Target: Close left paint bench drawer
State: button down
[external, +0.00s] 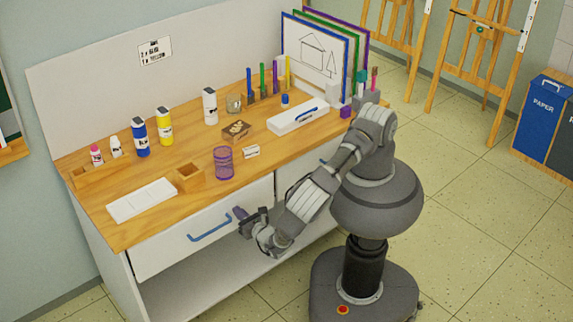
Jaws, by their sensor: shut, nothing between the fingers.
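The left drawer (165,251) of the paint bench has a white front and a blue bar handle (210,229). It sits under the left part of the wooden top. Its front looks close to the bench's front edge, and any small gap is hard to tell from this angle. My gripper (241,213) is shut and empty at the right part of the drawer front, right of the handle. Whether it touches the front cannot be told. My arm hides part of the bench front beside it.
The benchtop (135,226) holds a white palette (142,200), a purple mesh cup (223,163), paint bottles (164,126) and a white case (297,118). A second drawer (318,158) is partly behind my arm. An open lower shelf (190,290) lies below. The floor in front is clear.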

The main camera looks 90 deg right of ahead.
jog(key=shift+w+d+r, duration=0.1)
jog(key=shift+w+d, duration=0.35)
jog(key=shift+d, duration=0.05)
